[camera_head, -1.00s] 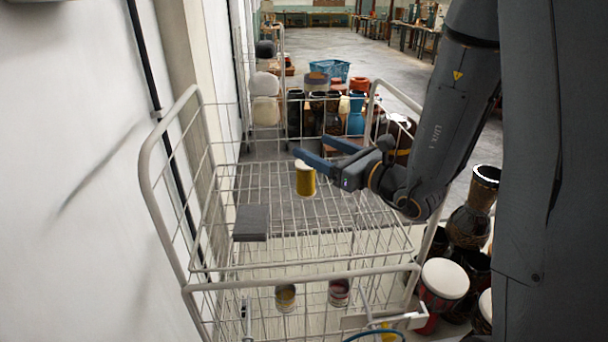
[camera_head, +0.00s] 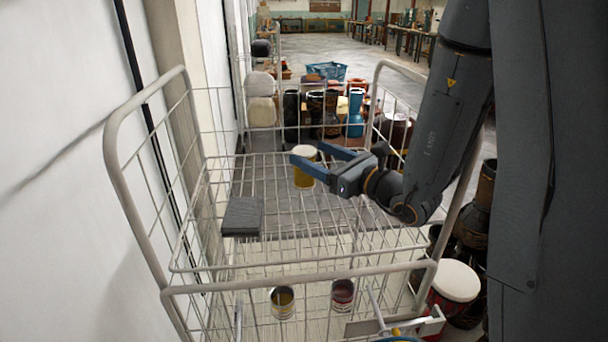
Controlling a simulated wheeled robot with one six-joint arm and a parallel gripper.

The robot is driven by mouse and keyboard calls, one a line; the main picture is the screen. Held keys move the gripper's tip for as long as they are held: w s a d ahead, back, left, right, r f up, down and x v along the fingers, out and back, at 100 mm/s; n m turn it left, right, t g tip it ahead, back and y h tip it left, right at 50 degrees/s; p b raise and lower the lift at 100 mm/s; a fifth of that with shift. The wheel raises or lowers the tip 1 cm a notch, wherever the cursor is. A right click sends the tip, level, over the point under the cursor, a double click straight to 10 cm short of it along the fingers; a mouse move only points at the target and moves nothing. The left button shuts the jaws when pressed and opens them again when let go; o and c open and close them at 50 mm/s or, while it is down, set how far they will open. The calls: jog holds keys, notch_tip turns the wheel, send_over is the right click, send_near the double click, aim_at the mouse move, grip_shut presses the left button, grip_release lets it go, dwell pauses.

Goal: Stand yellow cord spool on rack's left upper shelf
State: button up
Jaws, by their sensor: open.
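The yellow cord spool (camera_head: 303,177), with a pale top, stands upright on the wire rack's (camera_head: 290,272) upper shelf, toward the back and about mid-width. My gripper (camera_head: 308,153) reaches in from the right with its two blue fingers apart. The near finger crosses in front of the spool's upper part, and the far finger lies behind and to its right. The spool's top shows between the fingertips. Whether either finger touches it cannot be told.
A dark grey block (camera_head: 242,217) lies on the upper shelf at the left. Drums (camera_head: 455,282) crowd the right side. A white wall (camera_head: 60,200) runs along the left.

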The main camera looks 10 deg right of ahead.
jog(key=shift+p+x, duration=0.4)
jog(key=shift+x, duration=1.1)
jog(key=p+x, duration=0.1)
jog(key=x, duration=0.4)
jog(key=shift+d+f+p, duration=0.15)
jog(key=shift+p, duration=0.2)
jog(key=shift+c, duration=0.4)
jog(key=c, duration=1.2)
jog(key=shift+c, duration=0.2)
notch_tip(320, 180, up, 10)
jog(key=b, duration=0.1)
